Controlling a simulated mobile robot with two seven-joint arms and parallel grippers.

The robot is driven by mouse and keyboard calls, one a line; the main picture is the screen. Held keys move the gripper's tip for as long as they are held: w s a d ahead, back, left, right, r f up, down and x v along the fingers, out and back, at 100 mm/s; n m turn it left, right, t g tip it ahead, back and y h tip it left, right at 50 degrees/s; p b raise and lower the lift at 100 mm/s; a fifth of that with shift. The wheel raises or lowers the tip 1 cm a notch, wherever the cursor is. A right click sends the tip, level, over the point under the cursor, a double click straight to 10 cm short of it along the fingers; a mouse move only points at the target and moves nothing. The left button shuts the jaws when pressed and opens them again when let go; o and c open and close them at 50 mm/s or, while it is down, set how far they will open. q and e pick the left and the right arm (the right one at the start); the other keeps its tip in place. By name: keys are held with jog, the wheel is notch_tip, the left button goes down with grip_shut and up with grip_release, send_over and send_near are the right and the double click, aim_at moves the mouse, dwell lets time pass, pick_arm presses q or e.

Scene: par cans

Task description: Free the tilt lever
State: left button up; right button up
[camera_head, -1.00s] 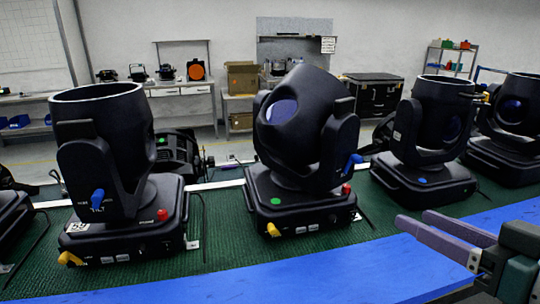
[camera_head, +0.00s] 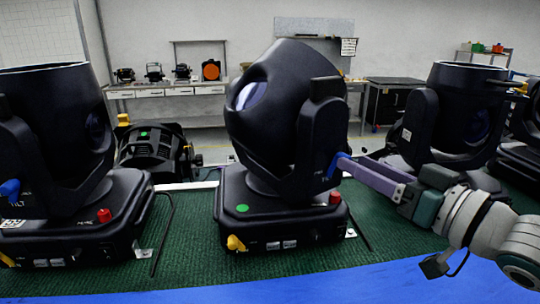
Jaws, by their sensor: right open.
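The middle moving-head lamp (camera_head: 285,100) stands on the green mat with its head tilted. Its blue tilt lever (camera_head: 337,164) sticks out from the right yoke arm. My right gripper (camera_head: 352,163) comes in from the right with its jaws open. Its fingertips are at the blue lever and overlap it in the picture. I cannot tell whether they touch it or stand on both sides of it. A yellow lever (camera_head: 235,243) and a red knob (camera_head: 335,198) are on this lamp's base. My left gripper is not in view.
A lamp with its head upright (camera_head: 55,140) stands at left, with its own blue lever (camera_head: 10,188). Another lamp (camera_head: 455,115) stands behind my right gripper. A blue strip (camera_head: 300,286) runs along the front. A workbench (camera_head: 165,90) stands at the back.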

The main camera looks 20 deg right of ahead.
jog(key=shift+x, duration=1.25)
jog(key=shift+d, duration=0.1)
jog(key=shift+c, duration=0.3)
grip_shut()
